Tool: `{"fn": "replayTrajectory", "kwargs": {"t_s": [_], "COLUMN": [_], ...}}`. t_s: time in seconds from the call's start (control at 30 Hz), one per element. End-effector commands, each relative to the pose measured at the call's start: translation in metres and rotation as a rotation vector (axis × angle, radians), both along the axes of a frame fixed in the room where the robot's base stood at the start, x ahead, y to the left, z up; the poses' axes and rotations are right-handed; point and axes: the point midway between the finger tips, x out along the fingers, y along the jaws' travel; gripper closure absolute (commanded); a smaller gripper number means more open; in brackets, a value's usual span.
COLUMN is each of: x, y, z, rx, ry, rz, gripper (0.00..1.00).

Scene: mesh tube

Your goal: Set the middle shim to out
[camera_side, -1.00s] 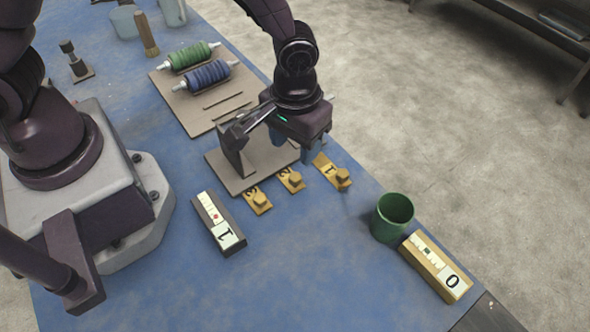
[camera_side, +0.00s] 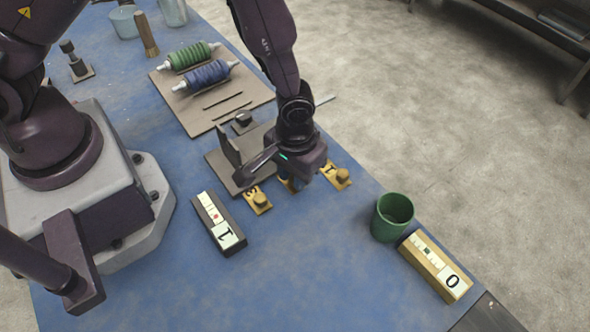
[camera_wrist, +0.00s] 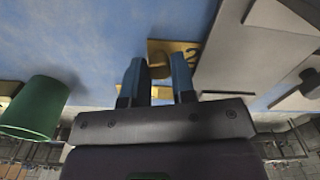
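The middle shim is a yellow plate with a knob, mostly hidden under my gripper (camera_side: 292,184) in the side view. In the wrist view, the yellow shim (camera_wrist: 183,47) lies ahead with a dark figure at its right end. My blue fingers (camera_wrist: 158,75) are apart, with the shim's knob (camera_wrist: 159,61) between their tips. I cannot see clearly whether they touch it. The left shim (camera_side: 257,203), marked 3, and the right shim (camera_side: 336,174), marked 1, lie on either side in the side view.
A grey plate with an upright bracket (camera_side: 228,152) stands close behind my gripper. A green cup (camera_side: 391,218) and a yellow block marked 0 (camera_side: 436,268) stand at the right. A dark block marked 1 (camera_side: 219,224) lies in front. The blue mat (camera_side: 300,270) is clear toward the front.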

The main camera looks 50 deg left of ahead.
Motion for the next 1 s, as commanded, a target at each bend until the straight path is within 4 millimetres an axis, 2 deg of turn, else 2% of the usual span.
{"fn": "replayTrajectory", "kwargs": {"t_s": [0.03, 0.07, 0.1, 0.27, 0.53, 0.83, 0.87, 0.97, 1.0], "x": [0.000, 0.000, 0.000, 0.000, 0.000, 0.000, 0.000, 0.000, 0.000], "y": [0.000, 0.000, 0.000, -0.006, -0.047, -0.052, -0.052, -0.052, -0.051], "z": [0.000, 0.000, 0.000, 0.000, 0.000, 0.001, 0.001, 0.001, 0.001], "rx": [0.000, 0.000, 0.000, 0.000, 0.000, -0.005, -0.006, -0.006, -0.005], "ry": [0.000, 0.000, 0.000, 0.000, -0.002, -0.003, -0.004, -0.003, -0.002], "rz": [0.000, 0.000, 0.000, -0.003, -0.003, -0.001, -0.001, -0.002, -0.001], "gripper": [0.91, 0.98, 1.00, 1.00, 1.00, 1.00, 0.74, 0.51, 0.50]}}
